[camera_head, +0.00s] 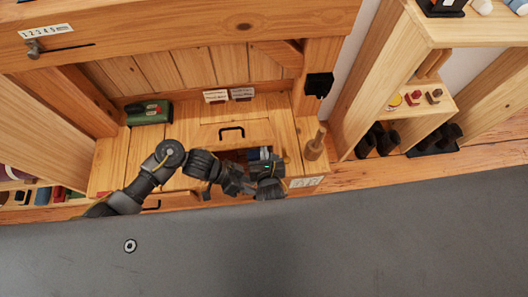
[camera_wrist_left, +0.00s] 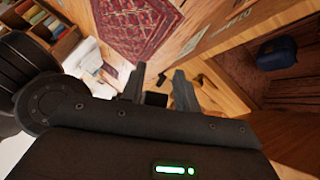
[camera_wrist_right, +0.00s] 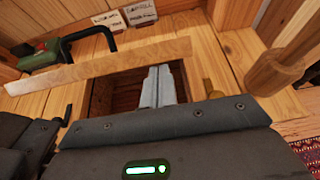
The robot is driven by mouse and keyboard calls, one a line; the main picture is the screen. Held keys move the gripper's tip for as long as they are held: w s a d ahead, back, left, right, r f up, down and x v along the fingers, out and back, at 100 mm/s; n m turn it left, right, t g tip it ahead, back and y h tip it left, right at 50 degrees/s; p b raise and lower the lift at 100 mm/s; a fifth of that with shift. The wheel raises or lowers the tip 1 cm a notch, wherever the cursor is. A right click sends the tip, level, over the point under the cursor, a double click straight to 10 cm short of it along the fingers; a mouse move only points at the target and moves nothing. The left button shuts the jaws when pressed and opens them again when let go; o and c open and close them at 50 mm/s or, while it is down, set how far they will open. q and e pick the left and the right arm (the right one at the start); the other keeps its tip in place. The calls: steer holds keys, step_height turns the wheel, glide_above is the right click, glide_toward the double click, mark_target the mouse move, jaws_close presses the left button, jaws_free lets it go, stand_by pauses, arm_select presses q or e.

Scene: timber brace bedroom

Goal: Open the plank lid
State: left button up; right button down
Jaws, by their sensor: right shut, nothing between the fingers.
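The plank lid (camera_head: 215,134) with its black handle (camera_head: 232,130) is on the wooden bench top. In the right wrist view the lid's pale edge (camera_wrist_right: 100,67) runs across the far side of a dark opening (camera_wrist_right: 122,90), which is uncovered. I cannot tell whether the lid is raised or slid back. My right gripper (camera_wrist_right: 160,84) is shut and empty, its fingers over or in the opening, apart from the handle (camera_wrist_right: 85,38). My left gripper (camera_wrist_left: 160,84) is open over the bench front. In the head view the two grippers overlap and their fingertips are hard to separate.
A green tool (camera_head: 150,112) and two small cards (camera_head: 228,95) stand behind the lid. A wooden peg (camera_head: 316,145) stands at the bench's right. Shelves (camera_head: 425,100) stand further right. The left wrist view shows a red rug (camera_wrist_left: 140,25) and a blue bag (camera_wrist_left: 277,53).

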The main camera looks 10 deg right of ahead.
arm_select(q)
steer(key=s+a+f+n+t+y, duration=0.2)
steer(key=s+a+f+n+t, duration=0.35)
steer(key=f+n, duration=0.4)
steer(key=s+a+f+n+y, duration=0.1)
steer(key=a+f+y, duration=0.1)
steer(key=a, duration=0.7)
steer(key=s+a+f+n+y, duration=0.1)
steer(key=a+f+y, duration=0.2)
steer(key=a, duration=0.5)
steer(key=shift+s+a+g+y, duration=0.2)
steer(key=shift+a+g+y, duration=0.2)
steer(key=shift+y, duration=0.4)
